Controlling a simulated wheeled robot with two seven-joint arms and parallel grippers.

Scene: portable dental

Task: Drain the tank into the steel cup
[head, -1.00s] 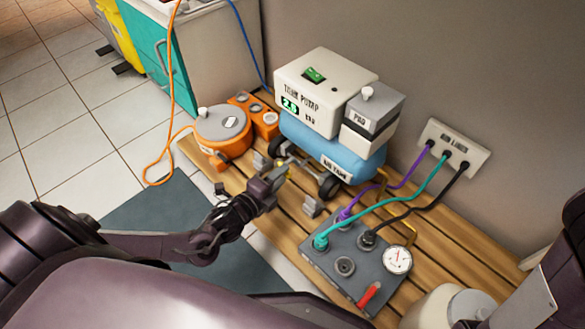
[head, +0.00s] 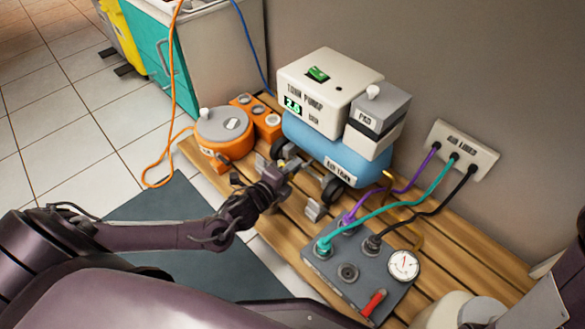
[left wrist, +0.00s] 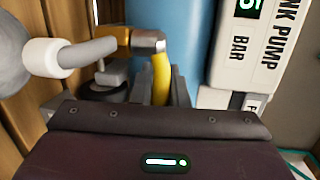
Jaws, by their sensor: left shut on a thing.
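The blue air tank (head: 318,152) lies on the slatted wooden bench under the white tank pump (head: 325,90). It also shows in the left wrist view (left wrist: 185,25). My left gripper (head: 284,168) is at the tank's lower left end. In the left wrist view my left gripper (left wrist: 162,92) is shut on a yellow lever (left wrist: 162,75) below a steel and brass fitting (left wrist: 135,40). A grey pipe (left wrist: 90,52) runs left from the fitting to a white collar and a pale rounded shape. I cannot make out the steel cup.
An orange round unit (head: 224,135) stands left on the bench. A grey control box (head: 350,270) with a gauge, red lever and hoses is at the front right. The hoses reach a wall plate (head: 460,150). A grey block (head: 314,210) sits near the tank's wheel.

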